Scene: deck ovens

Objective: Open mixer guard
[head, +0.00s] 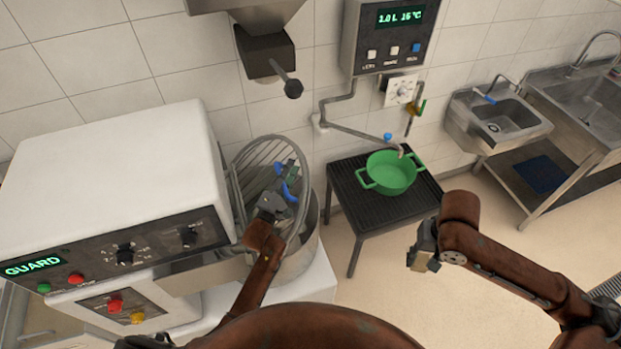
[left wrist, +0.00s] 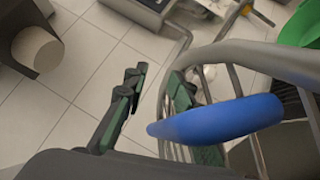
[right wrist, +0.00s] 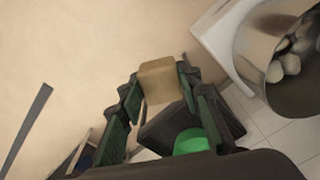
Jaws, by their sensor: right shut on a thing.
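The mixer guard (head: 250,163) is a grey wire cage at the mixer's bowl (head: 305,257), with a blue handle (head: 290,190). I cannot tell exactly how far it is swung. My left gripper (head: 276,190) is at the cage beside the handle. In the left wrist view its fingers (left wrist: 152,98) are apart, with the blue handle (left wrist: 220,119) just right of them, in front of the right finger. The handle is not gripped. My right gripper (head: 424,258) is away from the mixer, shut on a beige block (right wrist: 162,80).
The white mixer body (head: 110,165) stands left, its display reading GUARD (head: 32,266). A green pot (head: 391,173) sits on a dark stand (head: 375,213) beneath a water tap. Sinks (head: 503,118) line the right wall. The floor between stand and right arm is clear. Pale lumps (right wrist: 290,64) lie in the bowl.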

